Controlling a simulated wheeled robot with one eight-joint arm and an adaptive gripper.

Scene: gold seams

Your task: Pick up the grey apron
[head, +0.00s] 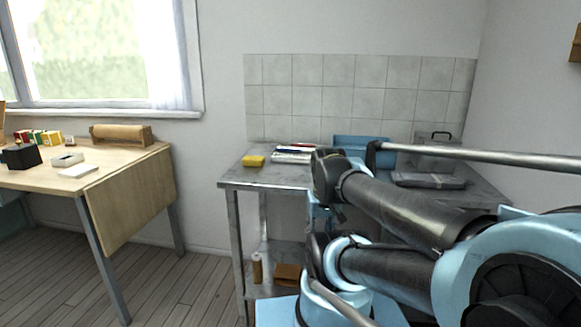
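A flat, folded dark grey cloth (428,181), which looks like the grey apron, lies on the right part of the metal table (236,178) in the head view. It lies in front of a grey box with a black handle. My arm reaches across the front of the table from the right, and its links and a rod cover part of the tabletop near the cloth. I cannot make out my gripper's fingers in this view. Nothing is seen touching the cloth.
A yellow sponge-like block (253,161), a stack of papers or books (293,154) and a blue bin (358,142) stand on the metal table. The grey box (433,156) is near the tiled wall. A wooden table (130,165) with small items stands left, with open floor between.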

